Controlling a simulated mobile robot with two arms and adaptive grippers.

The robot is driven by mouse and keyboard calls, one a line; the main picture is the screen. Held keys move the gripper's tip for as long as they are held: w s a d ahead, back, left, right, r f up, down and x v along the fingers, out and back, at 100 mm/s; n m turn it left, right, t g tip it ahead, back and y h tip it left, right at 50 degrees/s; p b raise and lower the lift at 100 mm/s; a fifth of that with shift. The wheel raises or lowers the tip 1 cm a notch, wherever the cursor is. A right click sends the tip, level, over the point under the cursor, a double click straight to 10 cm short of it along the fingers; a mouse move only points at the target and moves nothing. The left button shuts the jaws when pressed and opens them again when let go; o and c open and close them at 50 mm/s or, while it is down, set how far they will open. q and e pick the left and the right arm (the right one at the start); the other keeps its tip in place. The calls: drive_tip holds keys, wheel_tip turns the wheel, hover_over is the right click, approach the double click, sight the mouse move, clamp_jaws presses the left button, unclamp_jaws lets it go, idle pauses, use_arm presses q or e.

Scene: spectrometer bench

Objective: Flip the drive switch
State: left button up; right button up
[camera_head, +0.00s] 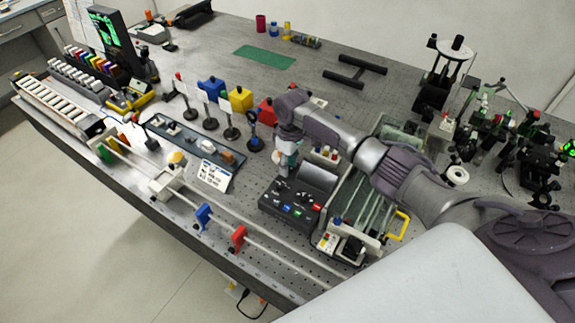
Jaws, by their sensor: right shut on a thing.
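My right gripper (283,168) comes in from the right and points down at the back left of a black control box (270,206). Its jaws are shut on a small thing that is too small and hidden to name. The box has several small coloured buttons and switches on its sloped front and a dark raised panel behind. I cannot tell which control is the drive switch, or whether the fingertips touch the box. A smaller pale box with a black block (350,247) stands to the right of it. My left gripper is not in view.
A rail with blue (203,216) and red (238,238) carriages runs along the front edge. A tray with a yellow handle (398,225) lies under my right arm. Optics on posts (229,128) stand behind left. Free bench surrounds the green mat (264,57).

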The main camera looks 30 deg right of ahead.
sight(291, 168)
drive_tip(key=shift+y, duration=0.3)
drive_tip(key=shift+d, duration=0.1)
drive_tip(key=o, duration=1.1)
drive_tip(key=shift+o, duration=0.2)
wheel_tip(291, 168, up, 12)
drive_tip(key=w+d, duration=0.1)
drive_tip(key=shift+d, duration=0.2)
drive_tip(key=shift+s+f, duration=0.1)
drive_tip(key=shift+f, duration=0.05)
